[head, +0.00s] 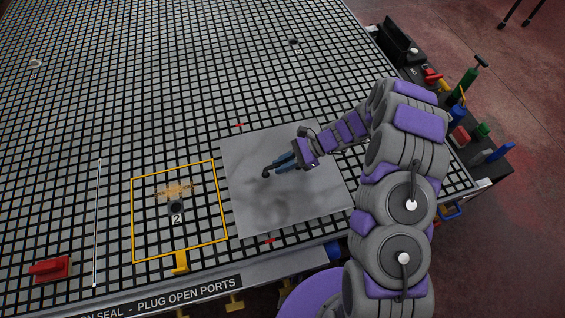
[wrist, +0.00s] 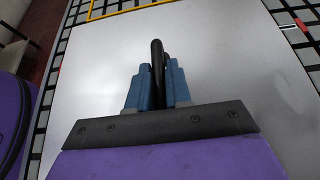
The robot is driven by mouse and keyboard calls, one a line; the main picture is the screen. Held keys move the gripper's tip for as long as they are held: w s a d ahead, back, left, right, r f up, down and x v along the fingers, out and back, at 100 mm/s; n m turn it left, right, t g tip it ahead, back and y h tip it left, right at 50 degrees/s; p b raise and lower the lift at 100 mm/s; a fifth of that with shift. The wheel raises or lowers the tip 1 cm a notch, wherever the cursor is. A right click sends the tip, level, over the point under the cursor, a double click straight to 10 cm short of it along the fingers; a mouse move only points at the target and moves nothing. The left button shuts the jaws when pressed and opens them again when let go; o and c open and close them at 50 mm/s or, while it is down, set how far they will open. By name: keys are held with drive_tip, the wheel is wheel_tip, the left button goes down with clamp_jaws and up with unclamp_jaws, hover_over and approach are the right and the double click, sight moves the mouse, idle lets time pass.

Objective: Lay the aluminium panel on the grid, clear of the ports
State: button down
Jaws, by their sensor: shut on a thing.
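The aluminium panel (head: 250,205) is a square grey sheet, level over the right front part of the grid table (head: 120,125). I cannot tell whether it touches the grid. My gripper (head: 272,171) is above the panel's middle, its blue fingers shut on a black handle. In the wrist view, the handle (wrist: 157,65) stands between the fingers and the panel (wrist: 225,60) spreads below. Port 2 (head: 176,206), a dark round spot, lies left of the panel inside a yellow outline (head: 131,215). The panel's left edge is close beside that outline.
A red block (head: 50,269) sits at the front left, near a thin rod (head: 98,220). Tan debris (head: 176,189) lies behind port 2. Red marks (head: 240,125) show by the panel's edges. A dark side shelf (head: 480,150) holds tools and bottles. The grid behind is mostly clear.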

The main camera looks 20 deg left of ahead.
drive_tip(key=shift+d, duration=0.2)
drive_tip(key=shift+a+f, duration=0.1)
drive_tip(key=shift+f, duration=0.45)
drive_tip(key=c, duration=1)
unclamp_jaws()
drive_tip(key=shift+o, duration=0.2)
drive_tip(key=p+v, duration=0.2)
drive_tip(key=v, duration=1.5)
drive_tip(key=shift+d, duration=0.2)
